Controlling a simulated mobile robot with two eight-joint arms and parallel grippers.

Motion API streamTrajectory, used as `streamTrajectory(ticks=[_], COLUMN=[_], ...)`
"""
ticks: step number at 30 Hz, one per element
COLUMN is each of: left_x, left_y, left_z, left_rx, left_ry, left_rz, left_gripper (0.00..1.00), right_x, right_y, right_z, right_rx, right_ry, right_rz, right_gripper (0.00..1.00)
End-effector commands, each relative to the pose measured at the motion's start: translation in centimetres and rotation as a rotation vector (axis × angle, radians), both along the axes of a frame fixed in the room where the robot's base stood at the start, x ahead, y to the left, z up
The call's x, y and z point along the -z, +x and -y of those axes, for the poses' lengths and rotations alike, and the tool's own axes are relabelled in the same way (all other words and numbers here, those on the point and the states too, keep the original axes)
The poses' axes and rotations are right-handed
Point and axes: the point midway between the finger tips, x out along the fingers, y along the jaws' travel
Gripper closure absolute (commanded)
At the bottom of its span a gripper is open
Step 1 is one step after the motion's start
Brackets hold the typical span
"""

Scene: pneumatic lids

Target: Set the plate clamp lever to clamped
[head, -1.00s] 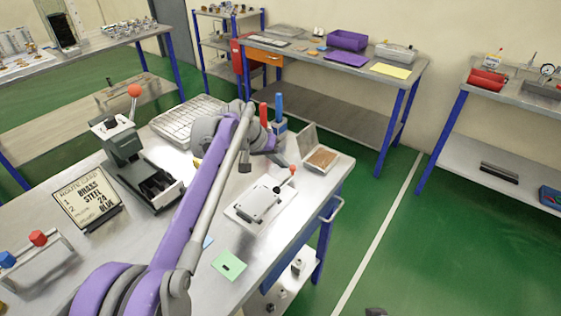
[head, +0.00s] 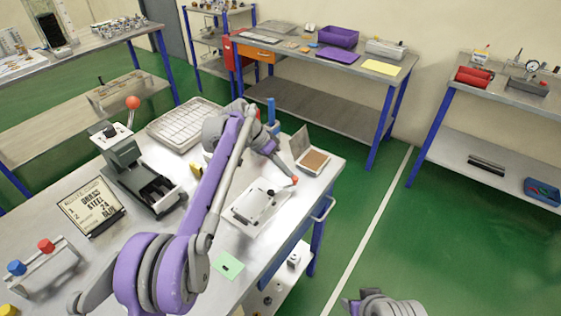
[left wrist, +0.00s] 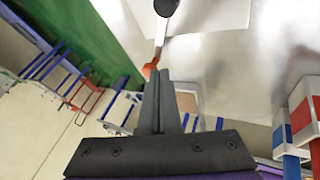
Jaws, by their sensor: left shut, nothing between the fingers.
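The plate clamp (head: 257,205) is a light plate with a small toggle on the workbench (head: 200,235). Its lever ends in an orange-red knob (head: 294,180) pointing to the right, out from the plate, in the head view. My left gripper (head: 287,174) is at that knob, its fingers together with nothing between them. In the left wrist view the shut fingers (left wrist: 158,80) are right at the knob (left wrist: 149,70), which they partly cover; the lever runs up to a dark round part (left wrist: 165,7). I cannot tell whether they touch. My right gripper's fingers do not show.
An open box with a brown pad (head: 314,160) stands just beyond the knob. A wire tray (head: 185,125), a dark press with an orange ball (head: 133,102), a sign (head: 91,206) and a green note (head: 228,266) are also on the bench.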

Motion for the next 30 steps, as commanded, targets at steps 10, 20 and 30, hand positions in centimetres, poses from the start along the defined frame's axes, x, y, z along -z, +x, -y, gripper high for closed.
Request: streamTrajectory(ticks=[10, 20, 30], left_x=[-0.2, 0.0, 0.1], left_y=[-1.4, -2.7, -3.2], left_z=[1.3, 1.8, 2.0], left_rx=[0.314, 0.328, 0.328], left_ry=[0.0, -0.001, -0.003], left_rz=[0.001, 0.001, 0.001], left_gripper=[1.0, 1.0, 1.0], right_x=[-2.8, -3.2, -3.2], right_y=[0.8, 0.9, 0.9], right_z=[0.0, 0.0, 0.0], right_rx=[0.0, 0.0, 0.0], right_ry=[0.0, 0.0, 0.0], right_rz=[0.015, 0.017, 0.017], right_gripper=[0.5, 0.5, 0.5])
